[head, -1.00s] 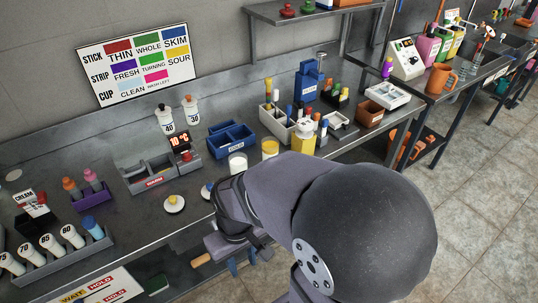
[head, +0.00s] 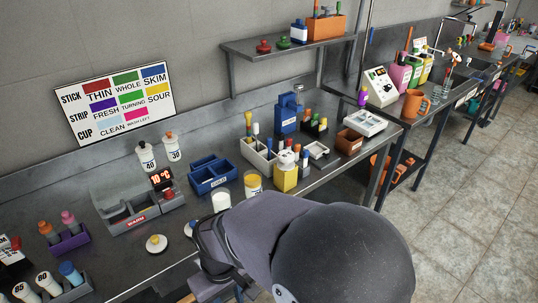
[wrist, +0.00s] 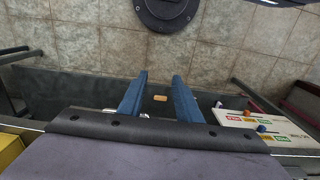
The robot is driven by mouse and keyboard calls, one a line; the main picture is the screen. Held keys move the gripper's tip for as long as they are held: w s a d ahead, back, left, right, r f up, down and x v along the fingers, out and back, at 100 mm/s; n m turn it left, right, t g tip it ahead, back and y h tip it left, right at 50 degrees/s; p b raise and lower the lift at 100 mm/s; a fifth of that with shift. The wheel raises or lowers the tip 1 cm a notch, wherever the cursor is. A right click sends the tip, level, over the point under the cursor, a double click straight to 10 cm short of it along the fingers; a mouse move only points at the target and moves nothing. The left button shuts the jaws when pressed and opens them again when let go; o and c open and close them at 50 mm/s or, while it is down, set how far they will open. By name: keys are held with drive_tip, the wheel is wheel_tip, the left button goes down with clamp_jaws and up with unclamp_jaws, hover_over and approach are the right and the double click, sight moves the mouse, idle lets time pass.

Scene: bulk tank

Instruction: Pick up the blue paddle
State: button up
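I cannot make out a blue paddle for certain in either view. In the wrist view my gripper (wrist: 158,98) points down with its two blue fingers apart and nothing between them but open space. A small orange-tan piece (wrist: 160,98) shows beyond the fingers, low down; it is too small to name. In the head view my arm hides the front edge of the bench, and my gripper's fingers are not clearly visible.
The bench holds a blue bin (head: 213,178), a grey warmer (head: 140,208), a white cup (head: 221,202) and a yellow jar (head: 285,178). A sign board (wrist: 262,130) shows in the wrist view.

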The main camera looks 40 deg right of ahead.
drive_tip(key=shift+o, duration=0.7)
